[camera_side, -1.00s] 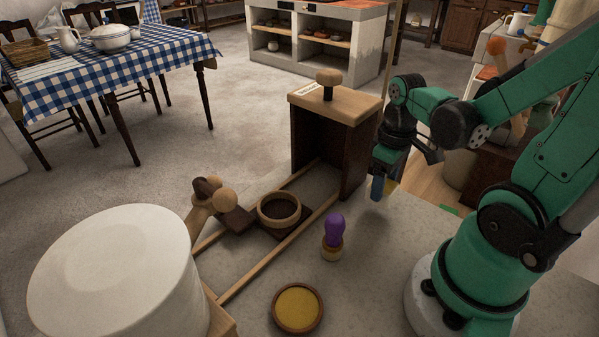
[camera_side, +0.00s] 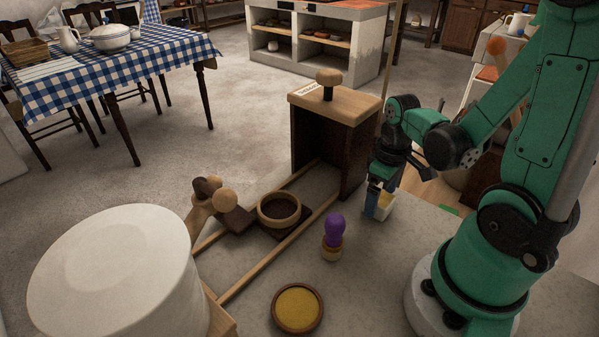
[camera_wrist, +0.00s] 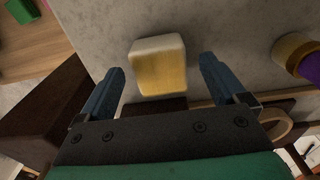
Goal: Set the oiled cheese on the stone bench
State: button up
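The oiled cheese is a small block, pale at the edges with a glossy yellow face (camera_wrist: 158,70). It is between and just beyond my fingertips in the wrist view, with a gap on each side. In the side view the cheese (camera_side: 384,209) is low at the grey stone bench (camera_side: 375,265), partly hidden by a blue finger; it appears to rest on the bench. My gripper (camera_side: 379,198) points down around it, and its two blue fingers (camera_wrist: 163,66) stand apart, open.
A wooden press frame (camera_side: 335,135) with a knob stands just left of my gripper. A purple-topped tool (camera_side: 333,232), a bowl of yellow contents (camera_side: 297,308), a wooden ring (camera_side: 279,210) and a large white drum (camera_side: 110,275) occupy the bench. Bare stone lies right of the bowl.

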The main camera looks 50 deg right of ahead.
aim_at(381, 198)
jog(key=shift+r, duration=0.15)
notch_tip(381, 198, up, 12)
dwell(0.9)
